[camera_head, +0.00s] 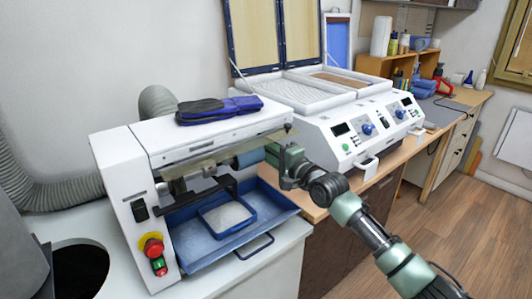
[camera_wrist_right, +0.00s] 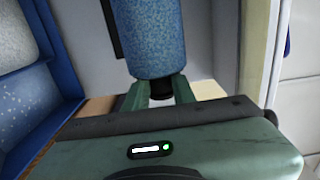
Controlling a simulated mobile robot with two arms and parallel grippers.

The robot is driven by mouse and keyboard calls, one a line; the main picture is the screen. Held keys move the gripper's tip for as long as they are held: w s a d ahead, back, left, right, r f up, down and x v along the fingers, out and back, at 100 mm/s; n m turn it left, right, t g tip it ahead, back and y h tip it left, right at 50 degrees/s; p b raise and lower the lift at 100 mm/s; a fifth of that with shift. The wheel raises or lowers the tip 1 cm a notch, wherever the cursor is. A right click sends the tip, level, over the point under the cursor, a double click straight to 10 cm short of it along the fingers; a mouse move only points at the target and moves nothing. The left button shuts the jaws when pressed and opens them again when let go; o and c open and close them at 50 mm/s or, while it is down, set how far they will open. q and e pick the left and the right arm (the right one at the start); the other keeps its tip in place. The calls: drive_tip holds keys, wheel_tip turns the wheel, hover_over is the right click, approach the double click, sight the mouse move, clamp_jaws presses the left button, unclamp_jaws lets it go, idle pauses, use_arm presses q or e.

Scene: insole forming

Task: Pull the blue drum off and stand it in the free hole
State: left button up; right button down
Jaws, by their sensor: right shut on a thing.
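The blue drum (camera_head: 250,158) lies on its side at the right end of the white grinding machine (camera_head: 125,190). My right gripper (camera_head: 276,153) is at the drum's outer end. In the right wrist view, the speckled blue drum (camera_wrist_right: 148,42) ends in a black stub (camera_wrist_right: 162,90), and the fingers of my right gripper (camera_wrist_right: 160,92) are shut on that stub. Whether the drum is still on its shaft I cannot tell. A dark round opening (camera_head: 82,270) shows in the worktop at lower left; I cannot tell whether it is the free hole. My left gripper is out of view.
A blue tray (camera_head: 188,248) with a smaller blue box (camera_head: 228,216) sits below the drum. A white two-bed press (camera_head: 345,133) stands close to the right. The floor (camera_head: 440,235) at right is clear.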

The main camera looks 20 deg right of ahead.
drive_tip(key=shift+r, duration=0.1)
drive_tip(key=p+v, duration=0.7)
drive_tip(key=v, duration=0.8)
idle(0.6)
